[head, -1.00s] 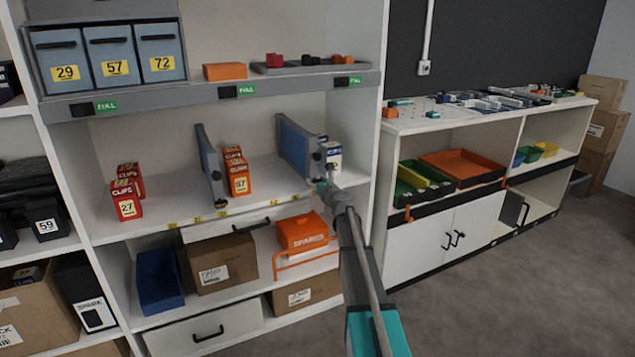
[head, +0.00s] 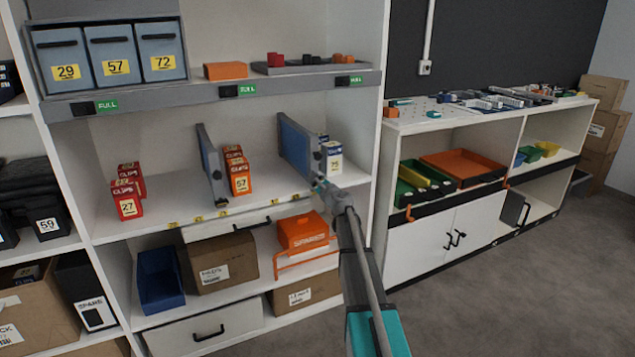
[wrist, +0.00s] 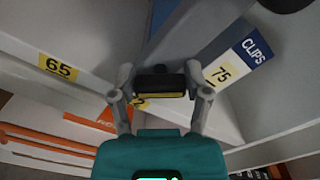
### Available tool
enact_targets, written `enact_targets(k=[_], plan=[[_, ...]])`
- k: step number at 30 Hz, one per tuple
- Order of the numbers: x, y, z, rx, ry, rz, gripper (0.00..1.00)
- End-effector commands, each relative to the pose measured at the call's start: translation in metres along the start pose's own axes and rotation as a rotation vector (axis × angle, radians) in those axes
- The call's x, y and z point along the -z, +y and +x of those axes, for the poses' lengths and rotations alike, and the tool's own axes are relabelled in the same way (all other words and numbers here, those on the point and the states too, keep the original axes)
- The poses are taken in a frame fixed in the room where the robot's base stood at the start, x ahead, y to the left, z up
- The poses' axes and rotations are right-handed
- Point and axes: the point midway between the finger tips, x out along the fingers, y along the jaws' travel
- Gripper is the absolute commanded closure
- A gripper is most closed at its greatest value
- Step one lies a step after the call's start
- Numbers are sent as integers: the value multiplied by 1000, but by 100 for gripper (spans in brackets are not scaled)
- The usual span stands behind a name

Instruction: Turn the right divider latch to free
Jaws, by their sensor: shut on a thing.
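The right divider (head: 298,146) is a blue panel with a grey front edge, standing on the middle shelf between the orange boxes and a white-and-blue box. My gripper (head: 320,185) is at the lower front end of this divider. In the wrist view my gripper (wrist: 161,80) has its two grey fingers shut on a small black part with a yellow strip, which looks like the right divider latch (wrist: 160,86). The latch lies crosswise between the fingers in that view. In the head view it is hidden by my gripper.
The left divider (head: 210,168) stands left of the orange clip boxes (head: 238,172). A white-and-blue box (head: 334,158) is close to the right divider; its label 75 (wrist: 221,74) shows in the wrist view. An orange spares bin (head: 302,232) sits on the shelf below.

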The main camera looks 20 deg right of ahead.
Motion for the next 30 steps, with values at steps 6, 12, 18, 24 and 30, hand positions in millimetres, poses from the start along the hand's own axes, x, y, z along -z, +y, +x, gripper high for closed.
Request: enact_targets(k=[6, 12, 18, 24, 30], plan=[[0, 1, 0, 0, 0, -200, 86], [0, 2, 0, 0, 0, -349, 86], [1, 3, 0, 0, 0, -441, 86], [1, 3, 0, 0, 0, -477, 86], [1, 3, 0, -1, 0, -481, 86]])
